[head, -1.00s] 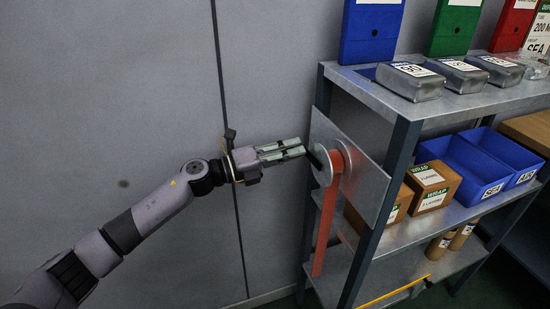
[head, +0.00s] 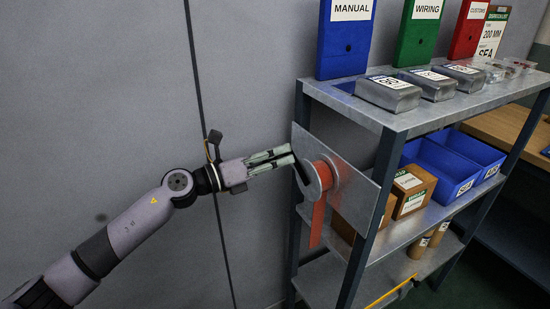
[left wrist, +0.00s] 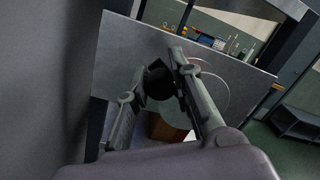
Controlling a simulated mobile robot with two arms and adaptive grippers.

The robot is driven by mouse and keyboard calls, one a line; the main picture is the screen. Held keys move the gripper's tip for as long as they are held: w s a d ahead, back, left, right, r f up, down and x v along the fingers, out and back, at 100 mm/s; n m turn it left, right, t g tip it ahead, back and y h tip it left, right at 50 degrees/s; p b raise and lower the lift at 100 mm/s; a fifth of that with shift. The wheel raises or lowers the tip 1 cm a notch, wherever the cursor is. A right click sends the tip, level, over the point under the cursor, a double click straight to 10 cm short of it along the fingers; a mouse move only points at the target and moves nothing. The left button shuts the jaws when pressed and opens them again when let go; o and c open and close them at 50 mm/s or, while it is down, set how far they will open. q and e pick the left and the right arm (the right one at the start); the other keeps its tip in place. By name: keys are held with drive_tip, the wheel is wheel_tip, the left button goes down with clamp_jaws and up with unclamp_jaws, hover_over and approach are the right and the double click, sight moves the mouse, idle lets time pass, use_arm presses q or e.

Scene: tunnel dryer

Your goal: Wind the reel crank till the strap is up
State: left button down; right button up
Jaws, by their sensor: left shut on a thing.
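The reel (head: 322,176) is a grey disc with orange strap wound on it, mounted on a metal plate (head: 352,195) at the shelf's left end. The orange strap (head: 317,225) hangs down from it and ends well above the lower shelf. My left gripper (head: 292,155) is shut on the dark crank handle (head: 301,170) at the reel's left side. In the left wrist view the dark handle (left wrist: 159,82) sits between the two fingers, with the pale disc behind. My right gripper is out of view.
A metal shelf unit (head: 410,122) holds grey tins (head: 388,92), blue bins (head: 440,170) and cardboard boxes (head: 411,188). Upright binders (head: 345,40) stand on top. A grey wall (head: 100,100) is behind my arm, with free room left of the reel.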

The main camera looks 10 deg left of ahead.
use_arm(q)
drive_tip(key=shift+r, duration=0.15)
drive_tip(key=c, duration=1.4)
unclamp_jaws()
drive_tip(key=shift+o, duration=0.2)
drive_tip(key=v, duration=1.2)
